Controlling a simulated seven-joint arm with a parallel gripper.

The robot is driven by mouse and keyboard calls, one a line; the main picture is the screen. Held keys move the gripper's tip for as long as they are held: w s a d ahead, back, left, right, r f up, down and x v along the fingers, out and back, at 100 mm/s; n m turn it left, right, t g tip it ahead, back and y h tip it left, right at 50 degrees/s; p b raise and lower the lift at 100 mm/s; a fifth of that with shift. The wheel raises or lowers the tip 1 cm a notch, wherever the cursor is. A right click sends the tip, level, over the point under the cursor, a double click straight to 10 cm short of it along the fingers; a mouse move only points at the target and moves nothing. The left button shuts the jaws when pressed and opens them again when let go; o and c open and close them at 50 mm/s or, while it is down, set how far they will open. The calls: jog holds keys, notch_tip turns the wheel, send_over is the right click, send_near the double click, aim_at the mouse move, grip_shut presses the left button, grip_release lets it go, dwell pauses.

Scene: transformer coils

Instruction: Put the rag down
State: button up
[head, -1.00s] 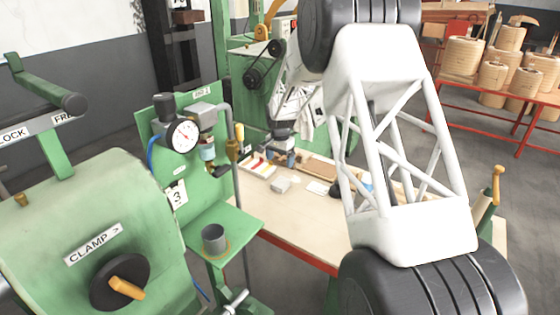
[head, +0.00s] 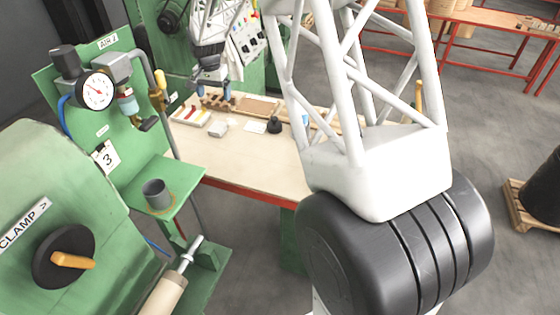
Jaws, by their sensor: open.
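My gripper (head: 213,93) is at the far end of my arm, above the back left part of the workbench (head: 250,165). It is small in the view; its jaws are apart, with no cloth visible between them. A small pale grey lump (head: 218,129), which looks like the rag, lies on the bench top in front of and below the gripper, apart from it. It is too small for me to be sure that it is the rag.
A tray of coloured items (head: 191,116) lies left of the grey lump. A white sheet (head: 255,126) and a dark round object (head: 274,125) lie to its right. A grey cup (head: 156,194) stands on a green shelf. The bench's front is clear.

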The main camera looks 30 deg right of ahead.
jog(key=s+r+n, duration=0.1)
jog(key=s+r, duration=0.4)
jog(key=s, duration=0.3)
jog(key=s+r+n+t, duration=0.1)
jog(key=s+r, duration=0.3)
jog(key=s, duration=0.5)
jog(key=s+r+n, duration=0.2)
jog(key=s+r, duration=0.3)
jog(key=s, duration=0.3)
jog(key=s+f+n+t, duration=0.1)
jog(key=s+n, duration=0.2)
jog(key=s, duration=2.2)
jog(key=shift+s+f, duration=0.25)
jog(key=shift+s, duration=0.15)
jog(key=shift+o, duration=0.5)
